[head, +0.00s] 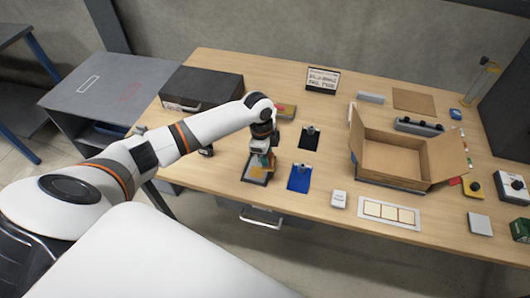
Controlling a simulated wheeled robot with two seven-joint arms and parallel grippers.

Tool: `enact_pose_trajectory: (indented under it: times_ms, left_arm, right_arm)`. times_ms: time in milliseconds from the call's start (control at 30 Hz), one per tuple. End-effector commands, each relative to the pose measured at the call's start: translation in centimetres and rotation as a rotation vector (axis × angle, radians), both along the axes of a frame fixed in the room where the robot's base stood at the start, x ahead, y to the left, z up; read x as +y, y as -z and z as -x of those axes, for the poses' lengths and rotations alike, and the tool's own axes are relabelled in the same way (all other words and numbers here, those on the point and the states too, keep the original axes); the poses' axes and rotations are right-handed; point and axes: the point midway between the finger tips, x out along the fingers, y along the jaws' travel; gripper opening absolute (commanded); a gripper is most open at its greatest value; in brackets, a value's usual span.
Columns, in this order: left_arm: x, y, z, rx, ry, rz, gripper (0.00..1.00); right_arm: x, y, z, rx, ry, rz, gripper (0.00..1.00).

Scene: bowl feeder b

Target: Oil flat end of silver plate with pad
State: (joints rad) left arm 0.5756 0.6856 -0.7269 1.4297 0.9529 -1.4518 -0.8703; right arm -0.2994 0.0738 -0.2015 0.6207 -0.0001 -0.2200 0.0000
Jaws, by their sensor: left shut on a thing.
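My left gripper (262,159) points down over a dark-edged tray (247,180) near the front of the table. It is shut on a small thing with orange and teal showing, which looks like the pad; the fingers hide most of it. Whether it touches the tray is too small to tell. A small silver piece (310,130) is on a black mat, right of the gripper. Another small silver piece (301,168) is on a blue mat (298,184). I cannot tell which is the silver plate. My right gripper is out of view.
An open cardboard box (398,160) stands right of the mats. A white block (339,199) and a card with pale squares (389,213) lie in front. A dark case (202,88) is back left; a small sign (323,79) stands behind. Bare table lies around the mats.

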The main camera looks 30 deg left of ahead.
Motion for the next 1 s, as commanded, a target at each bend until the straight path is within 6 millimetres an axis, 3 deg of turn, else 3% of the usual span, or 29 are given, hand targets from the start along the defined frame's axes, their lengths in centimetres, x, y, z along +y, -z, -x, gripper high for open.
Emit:
enact_pose_trajectory:
  times_ms: [100,300,1000]
  left_arm:
    - [-0.2,-1.5,0.0,0.000,-0.001,0.000,0.00]
    - [-0.4,-2.5,0.1,0.000,-0.004,0.000,0.00]
    - [-0.9,-2.7,0.1,-0.001,-0.038,0.003,0.00]
  right_arm:
    - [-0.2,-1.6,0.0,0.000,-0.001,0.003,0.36]
    - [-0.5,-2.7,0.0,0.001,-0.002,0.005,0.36]
    - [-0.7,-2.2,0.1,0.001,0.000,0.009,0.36]
